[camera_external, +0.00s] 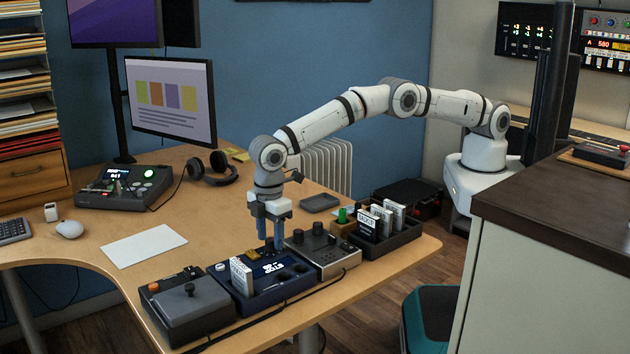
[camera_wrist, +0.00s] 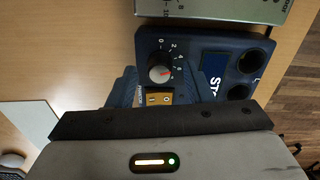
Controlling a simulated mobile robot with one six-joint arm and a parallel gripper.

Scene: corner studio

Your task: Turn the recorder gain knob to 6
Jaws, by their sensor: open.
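The blue recorder (camera_external: 278,293) stands on the desk in the external view, with a white card upright at its left end. The pointer faces right, close to the printed 6; the exact reading is too small to be sure. My gripper (camera_external: 270,245) points down over the back of the recorder, its blue fingers open with a gap between them. In the external view the fingers hide the knob. I cannot tell from these views whether they touch it.
A grey device with knobs (camera_external: 318,248) stands close right of the recorder, and a dark grey box with an orange knob (camera_external: 187,305) close left. A black tray of upright cards (camera_external: 392,240) is further right.

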